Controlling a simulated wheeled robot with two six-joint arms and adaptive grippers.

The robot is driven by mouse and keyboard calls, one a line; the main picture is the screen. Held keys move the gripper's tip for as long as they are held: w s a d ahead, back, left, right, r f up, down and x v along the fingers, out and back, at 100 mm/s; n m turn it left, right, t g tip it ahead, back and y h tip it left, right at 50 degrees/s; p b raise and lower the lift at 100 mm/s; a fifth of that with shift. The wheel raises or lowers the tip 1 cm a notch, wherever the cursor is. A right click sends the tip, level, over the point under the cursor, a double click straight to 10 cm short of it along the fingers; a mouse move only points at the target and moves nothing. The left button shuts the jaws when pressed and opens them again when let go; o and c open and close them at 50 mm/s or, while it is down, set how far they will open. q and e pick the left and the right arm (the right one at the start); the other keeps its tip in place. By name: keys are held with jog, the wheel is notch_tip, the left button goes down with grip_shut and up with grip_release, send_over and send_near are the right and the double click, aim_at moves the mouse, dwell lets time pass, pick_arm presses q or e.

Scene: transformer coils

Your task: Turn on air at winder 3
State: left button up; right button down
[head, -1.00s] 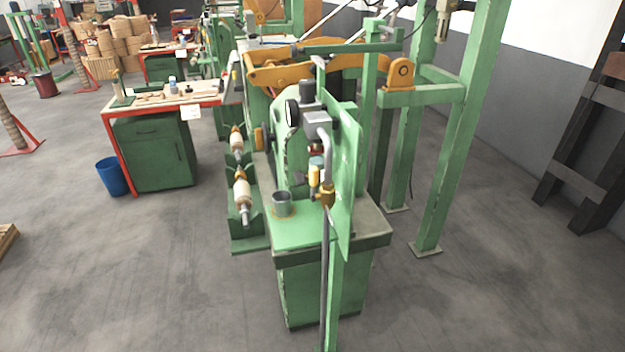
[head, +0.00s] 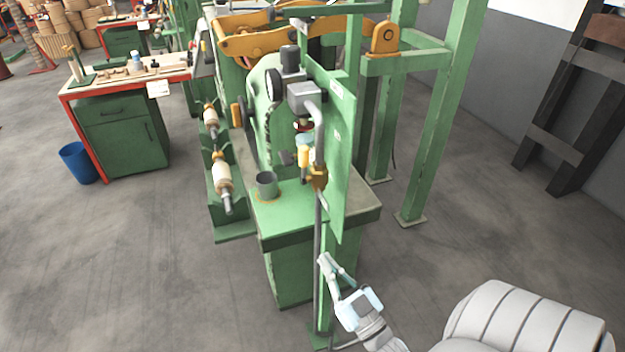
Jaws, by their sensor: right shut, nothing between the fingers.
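A green winder machine (head: 275,225) stands in the middle of the head view. A brass valve fitting (head: 317,178) with a yellow part (head: 303,157) above and left of it sits on a grey pipe (head: 319,130) beside an upright green panel (head: 340,150). The valve's handle position is too small to tell. My right gripper (head: 325,262) is in the lower middle, shut and empty, below the brass fitting and near the lower pipe, apart from the fitting as far as I can see. My left gripper is not in view.
A red-framed bench (head: 120,82) and a blue bin (head: 78,162) are at left. Green posts (head: 440,120) rise at right. The front floor is open.

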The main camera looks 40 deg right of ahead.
aim_at(317, 169)
jog(key=s+r+m+t+h, duration=0.1)
jog(key=s+r+t, duration=0.2)
jog(key=r, duration=0.4)
jog(key=s+r+m+t+h, duration=0.1)
jog(key=s+r+t, duration=0.15)
jog(key=r, duration=0.55)
pick_arm(q)
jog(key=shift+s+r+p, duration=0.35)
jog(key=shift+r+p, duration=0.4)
jog(key=shift+p, duration=0.1)
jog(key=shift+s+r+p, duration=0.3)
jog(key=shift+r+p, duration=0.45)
jog(key=shift+p, duration=0.1)
pick_arm(e)
jog(key=shift+w+d+r, duration=0.25)
jog(key=shift+w+r, duration=0.85)
jog(key=shift+w, duration=0.75)
jog(key=shift+w+d+r, duration=0.2)
jog(key=shift+w+r, duration=0.9)
jog(key=shift+w, duration=0.75)
jog(key=shift+w+d+r, duration=0.25)
jog(key=shift+w+r, duration=0.85)
jog(key=shift+w, duration=0.75)
jog(key=shift+w+d+r, duration=0.15)
jog(key=shift+w+r, duration=0.15)
jog(key=shift+w, duration=0.2)
jog(key=shift+s, duration=0.15)
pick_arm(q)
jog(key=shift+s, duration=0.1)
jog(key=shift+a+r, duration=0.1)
